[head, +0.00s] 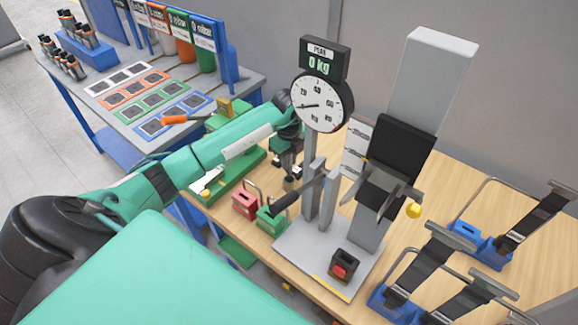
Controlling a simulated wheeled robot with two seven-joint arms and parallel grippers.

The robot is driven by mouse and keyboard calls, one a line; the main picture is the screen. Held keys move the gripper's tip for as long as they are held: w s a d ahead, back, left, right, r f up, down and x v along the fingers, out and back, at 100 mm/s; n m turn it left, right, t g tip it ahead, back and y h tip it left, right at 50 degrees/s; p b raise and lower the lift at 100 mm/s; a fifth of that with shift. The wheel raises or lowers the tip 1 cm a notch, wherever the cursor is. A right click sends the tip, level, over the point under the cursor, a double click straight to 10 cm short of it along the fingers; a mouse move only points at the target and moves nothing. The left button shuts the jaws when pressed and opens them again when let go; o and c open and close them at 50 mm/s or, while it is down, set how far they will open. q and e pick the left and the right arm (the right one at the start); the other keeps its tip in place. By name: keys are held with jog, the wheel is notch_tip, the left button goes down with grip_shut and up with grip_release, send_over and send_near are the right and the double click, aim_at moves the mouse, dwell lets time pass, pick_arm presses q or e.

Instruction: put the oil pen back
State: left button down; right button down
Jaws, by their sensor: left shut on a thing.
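My left gripper (290,176) reaches over the wooden bench, pointing down behind the red and green blocks and left of the dial gauge's post. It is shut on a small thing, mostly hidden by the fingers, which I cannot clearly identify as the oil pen. A green tray (232,178) lies beside it to the left, under my arm, with a small white and yellow item (207,181) near its left end. My right gripper is not in view.
A dial gauge (323,101) reading 0 kg stands close to the gripper. A grey press stand (330,262) is to the right. Red (244,203) and green (270,219) blocks sit near the bench's front edge. Blue-based clamps (489,249) stand at right.

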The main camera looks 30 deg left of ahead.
aim_at(289, 171)
pick_arm(q)
notch_tip(289, 171, down, 5)
jog(key=shift+r+p, duration=0.1)
jog(key=shift+p, duration=0.65)
jog(key=shift+f, duration=0.25)
jog(key=c, duration=1.3)
grip_release()
